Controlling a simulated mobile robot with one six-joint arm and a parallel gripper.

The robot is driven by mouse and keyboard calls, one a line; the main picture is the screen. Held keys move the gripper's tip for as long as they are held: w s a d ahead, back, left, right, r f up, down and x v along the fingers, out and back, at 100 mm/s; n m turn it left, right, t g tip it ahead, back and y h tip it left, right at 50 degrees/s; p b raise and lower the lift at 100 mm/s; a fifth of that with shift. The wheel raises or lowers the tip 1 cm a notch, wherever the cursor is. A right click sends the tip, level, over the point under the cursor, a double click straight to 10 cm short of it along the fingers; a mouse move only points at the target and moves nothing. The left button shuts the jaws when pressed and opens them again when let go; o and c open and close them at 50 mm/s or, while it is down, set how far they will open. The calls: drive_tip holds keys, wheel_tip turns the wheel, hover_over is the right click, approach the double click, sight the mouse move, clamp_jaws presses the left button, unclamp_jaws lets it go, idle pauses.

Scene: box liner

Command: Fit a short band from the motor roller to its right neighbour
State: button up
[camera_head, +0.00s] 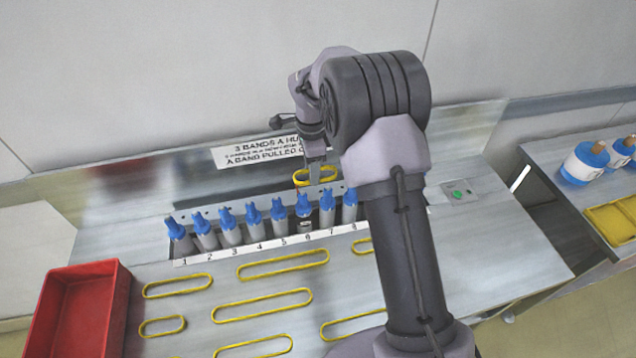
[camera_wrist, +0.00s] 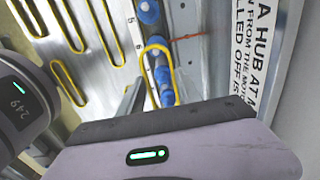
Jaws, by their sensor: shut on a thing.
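My gripper (camera_head: 314,172) is shut on a yellow band (camera_head: 318,180), just behind the upper ends of the rollers near numbers 6 and 7. In the wrist view the band (camera_wrist: 153,46) forms a loop over or beside a blue hub (camera_wrist: 162,76); I cannot tell whether it is seated on it. The rollers stand in a tilted row with blue hubs, numbered 1 to 8. The roller at number 6 (camera_head: 304,209) has a darker lower end and looks different from its neighbours. My arm hides the area right of number 8.
Several loose yellow bands, such as a long one (camera_head: 262,305), lie on the metal bench in front. A red bin (camera_head: 82,312) stands at the left. A sign (camera_head: 256,151) is on the back panel. A side table at right holds white and blue containers (camera_head: 584,163) and a yellow tray (camera_head: 612,222).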

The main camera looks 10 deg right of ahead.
wheel_tip(320, 180, down, 9)
drive_tip(key=b, duration=0.6)
drive_tip(key=shift+f, duration=0.15)
drive_tip(key=o, duration=1.4)
